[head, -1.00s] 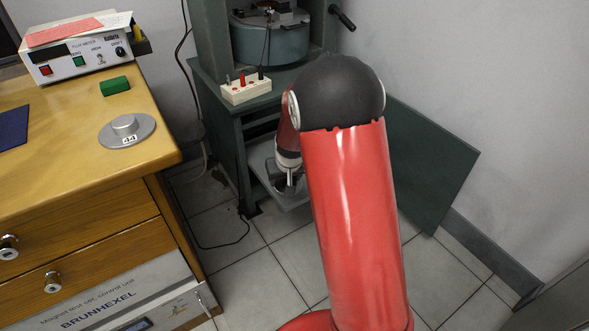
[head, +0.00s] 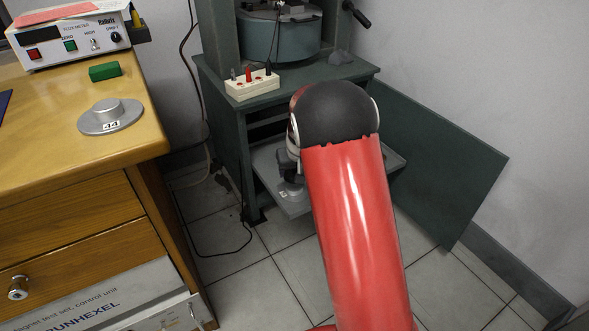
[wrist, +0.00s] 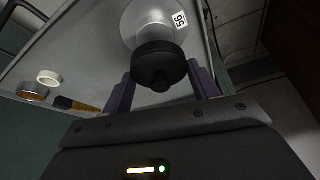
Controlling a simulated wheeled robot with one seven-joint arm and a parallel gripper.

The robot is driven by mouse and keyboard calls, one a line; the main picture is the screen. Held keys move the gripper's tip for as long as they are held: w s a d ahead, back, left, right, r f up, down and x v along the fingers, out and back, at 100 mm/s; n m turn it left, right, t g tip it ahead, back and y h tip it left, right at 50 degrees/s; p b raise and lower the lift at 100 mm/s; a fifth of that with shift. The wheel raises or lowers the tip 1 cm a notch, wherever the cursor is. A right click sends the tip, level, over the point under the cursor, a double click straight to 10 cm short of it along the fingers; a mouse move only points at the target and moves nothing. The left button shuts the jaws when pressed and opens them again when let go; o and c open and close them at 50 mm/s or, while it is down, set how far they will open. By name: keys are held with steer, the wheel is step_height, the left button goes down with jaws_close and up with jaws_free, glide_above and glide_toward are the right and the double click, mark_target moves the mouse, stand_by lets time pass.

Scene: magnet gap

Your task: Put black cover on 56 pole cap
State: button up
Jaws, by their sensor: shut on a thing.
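In the wrist view my gripper (wrist: 160,84) is shut on the black cover (wrist: 158,65), a round black piece with a small knob, held between the two purple fingers. The 56 pole cap (wrist: 137,22), a silver disc with a white label, lies on the grey shelf just beyond the cover. The cover hides part of the cap, and I cannot tell whether they touch. In the head view my gripper (head: 287,168) is a dark shape over the shelf, mostly hidden by my red arm.
The grey shelf (head: 268,172) sticks out of the green magnet stand (head: 225,130). A white ring (wrist: 49,77), a brass-coloured ring (wrist: 32,92) and a yellow-and-black tool (wrist: 76,104) lie on it. A 44 pole cap (head: 110,116) and green block (head: 104,71) are on the wooden desk (head: 70,160).

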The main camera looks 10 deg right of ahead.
mark_target(294, 186)
steer(key=shift+f+b, duration=1.9)
steer(key=shift+f, duration=0.7)
steer(key=shift+f, duration=0.15)
steer(key=o, duration=1)
steer(key=c, duration=0.5)
steer(key=shift+r+p, duration=1.4)
steer(key=shift+r, duration=0.85)
